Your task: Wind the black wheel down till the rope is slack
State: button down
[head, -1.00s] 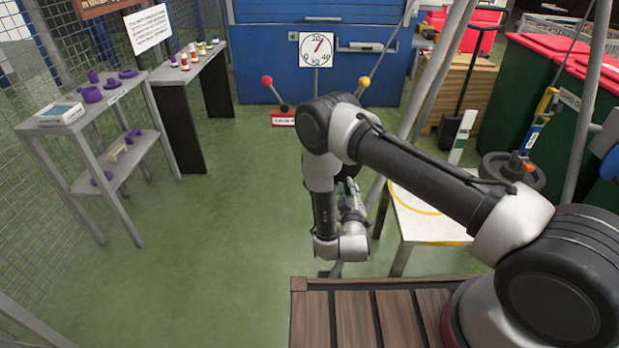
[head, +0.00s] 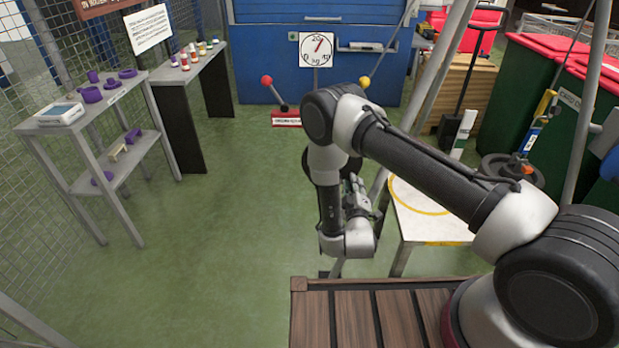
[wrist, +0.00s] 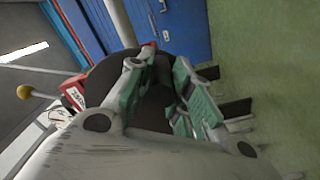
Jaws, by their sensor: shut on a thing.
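My gripper (wrist: 158,98) shows from close up in the wrist view, its green-padded fingers on either side of a dark round part, which looks like the black wheel (wrist: 158,113). The fingers are closed in on it, though the exact contact is partly hidden. In the head view my gripper (head: 357,198) is partly hidden by my own wrist. A dark curved edge, probably the wheel's rim (head: 307,163), shows beside my forearm; most of it is hidden. I cannot make out the rope or whether it is slack.
A white dial (head: 318,49) stands at the back, with red and yellow ball-ended levers (head: 267,80) below. A white table (head: 425,222) with a yellow ring is at right. Dark round weights (head: 505,170) lie beyond it. Shelves (head: 105,110) stand left; the green floor between is clear.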

jog(key=shift+d+r+n, duration=0.2)
jog(key=shift+r+n, duration=0.2)
jog(key=shift+n, duration=0.1)
jog(key=shift+r, duration=0.1)
jog(key=shift+d+r+n, duration=0.25)
jog(key=shift+r+n, duration=0.2)
jog(key=shift+n, duration=0.25)
jog(key=c, duration=1.2)
grip_release()
jog(key=shift+o, duration=0.8)
jog(key=shift+s, duration=0.2)
jog(key=s, duration=0.7)
jog(key=shift+s+a, duration=0.15)
jog(key=shift+s, duration=0.15)
